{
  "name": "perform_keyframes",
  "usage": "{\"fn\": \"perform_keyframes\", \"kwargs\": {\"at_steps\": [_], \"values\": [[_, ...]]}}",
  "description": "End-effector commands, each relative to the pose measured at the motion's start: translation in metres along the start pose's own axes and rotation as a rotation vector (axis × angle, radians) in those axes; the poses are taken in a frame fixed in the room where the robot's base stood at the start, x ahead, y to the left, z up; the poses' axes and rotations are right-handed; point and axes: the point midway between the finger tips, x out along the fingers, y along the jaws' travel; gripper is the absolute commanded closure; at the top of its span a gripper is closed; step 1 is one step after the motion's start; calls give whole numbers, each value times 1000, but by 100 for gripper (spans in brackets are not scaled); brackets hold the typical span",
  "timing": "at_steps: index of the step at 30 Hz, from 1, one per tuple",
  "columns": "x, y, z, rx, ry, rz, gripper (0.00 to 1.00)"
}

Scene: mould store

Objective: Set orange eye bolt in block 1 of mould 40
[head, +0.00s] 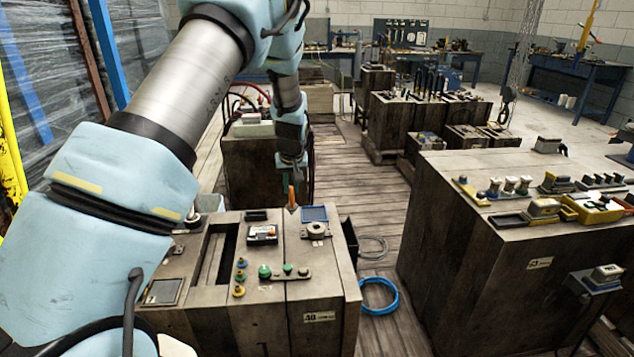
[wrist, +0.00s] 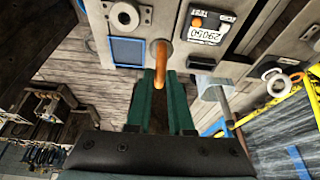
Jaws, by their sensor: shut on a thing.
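Mould 40 (head: 319,317) is a dark, worn metal block with a "40" plate on its front. It stands in the lower middle of the head view, and its top also shows in the wrist view (wrist: 240,48). The orange eye bolt (head: 292,198) is upright at the mould's back edge, beneath my gripper (head: 292,180). In the wrist view my green fingers (wrist: 161,82) are shut on the bolt (wrist: 160,58). The fingers hide part of the bolt. I cannot tell whether its lower end touches the mould, and no block number is readable.
On the mould's top are a blue-rimmed tray (head: 314,213), a round ring fitting (head: 317,230), a counter (head: 263,234), green and yellow knobs (head: 264,271) and a deep slot (head: 214,254). Another mould (head: 480,250) bearing tools stands right. A blue hose (head: 380,297) lies on the floor between.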

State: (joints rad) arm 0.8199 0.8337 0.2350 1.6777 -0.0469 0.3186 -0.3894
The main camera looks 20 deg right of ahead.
Motion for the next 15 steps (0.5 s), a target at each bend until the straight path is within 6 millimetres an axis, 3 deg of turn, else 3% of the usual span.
{"fn": "perform_keyframes", "kwargs": {"at_steps": [1, 3, 6, 15], "values": [[-4, 21, -2, 16, 4, 8, 100], [-7, 42, -2, 28, 2, 16, 100], [-12, 63, -1, 39, 2, 25, 100], [-8, 75, 2, 45, 1, 30, 100]]}}
